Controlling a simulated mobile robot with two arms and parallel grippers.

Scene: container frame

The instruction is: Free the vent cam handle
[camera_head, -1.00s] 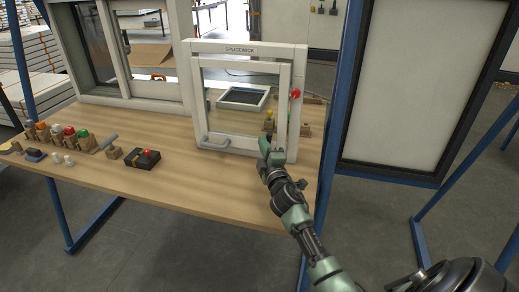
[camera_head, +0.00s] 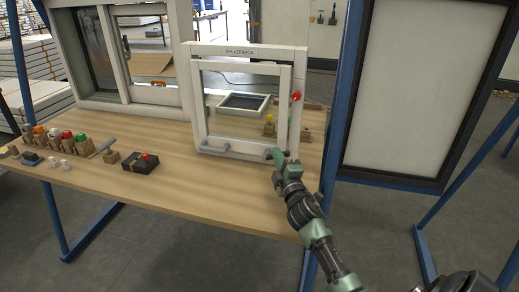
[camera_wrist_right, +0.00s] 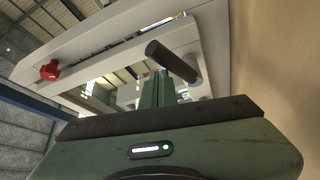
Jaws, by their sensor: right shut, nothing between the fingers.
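A white frame marked SPLICEWICK (camera_head: 240,51) stands upright on the bench. In the right wrist view a dark, round-ended handle (camera_wrist_right: 170,60) juts from the pale frame beyond the fingers. My left gripper is not in view.
A red knob (camera_head: 296,95) is on the frame's right post. Wooden blocks (camera_head: 270,128) and a dark-centred panel (camera_head: 243,102) lie behind the frame. A black box with a red button (camera_head: 141,163) and several coloured-topped pieces (camera_head: 67,140) are at left.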

